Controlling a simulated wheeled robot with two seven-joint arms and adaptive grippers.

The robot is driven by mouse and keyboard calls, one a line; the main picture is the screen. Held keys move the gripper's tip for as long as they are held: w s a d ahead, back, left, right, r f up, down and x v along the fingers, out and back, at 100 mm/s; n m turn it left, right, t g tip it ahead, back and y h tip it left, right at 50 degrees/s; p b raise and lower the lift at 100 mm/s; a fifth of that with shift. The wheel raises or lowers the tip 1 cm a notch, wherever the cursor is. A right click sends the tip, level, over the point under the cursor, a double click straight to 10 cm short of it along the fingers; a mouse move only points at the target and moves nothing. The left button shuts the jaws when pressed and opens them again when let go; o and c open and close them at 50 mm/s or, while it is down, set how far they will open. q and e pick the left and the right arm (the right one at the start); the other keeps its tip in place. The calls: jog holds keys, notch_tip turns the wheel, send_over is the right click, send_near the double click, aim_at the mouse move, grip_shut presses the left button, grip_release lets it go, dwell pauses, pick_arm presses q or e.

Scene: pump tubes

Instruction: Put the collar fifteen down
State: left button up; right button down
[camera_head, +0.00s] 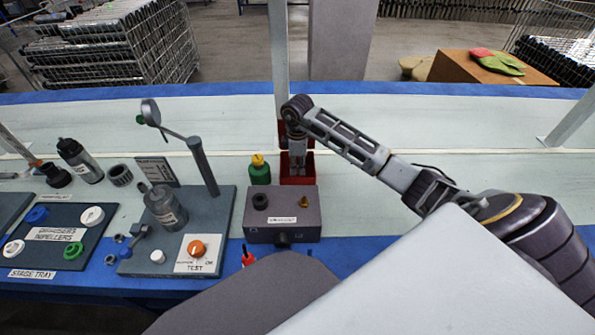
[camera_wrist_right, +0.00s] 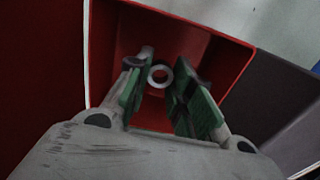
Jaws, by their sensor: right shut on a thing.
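My right gripper (camera_head: 297,165) points down into a red bin (camera_head: 285,178) at the back middle of the bench. In the right wrist view its green-padded fingers (camera_wrist_right: 160,90) reach inside the red bin (camera_wrist_right: 215,62). A small pale ring, which looks like the collar (camera_wrist_right: 160,76), shows between the fingertips, and the gripper is shut on it. The collar's number cannot be read, and the gripper hides it in the head view. How far it is above the bin floor is unclear. My left gripper is not in view.
A grey box (camera_head: 283,226) with a label stands just in front of the bin. Farther left are a test stand (camera_head: 205,170) and a stage tray (camera_head: 97,240). The bench right of the bin is clear.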

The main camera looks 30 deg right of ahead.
jog(key=shift+f, duration=1.3)
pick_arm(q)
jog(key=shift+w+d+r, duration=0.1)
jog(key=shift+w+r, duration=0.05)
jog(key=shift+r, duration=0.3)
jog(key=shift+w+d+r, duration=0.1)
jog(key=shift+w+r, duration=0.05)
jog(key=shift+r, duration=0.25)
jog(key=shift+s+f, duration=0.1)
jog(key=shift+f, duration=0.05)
pick_arm(e)
jog(key=c, duration=1.3)
grip_release()
jog(key=shift+f, duration=0.1)
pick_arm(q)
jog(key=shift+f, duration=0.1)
pick_arm(e)
jog(key=shift+o, duration=0.2)
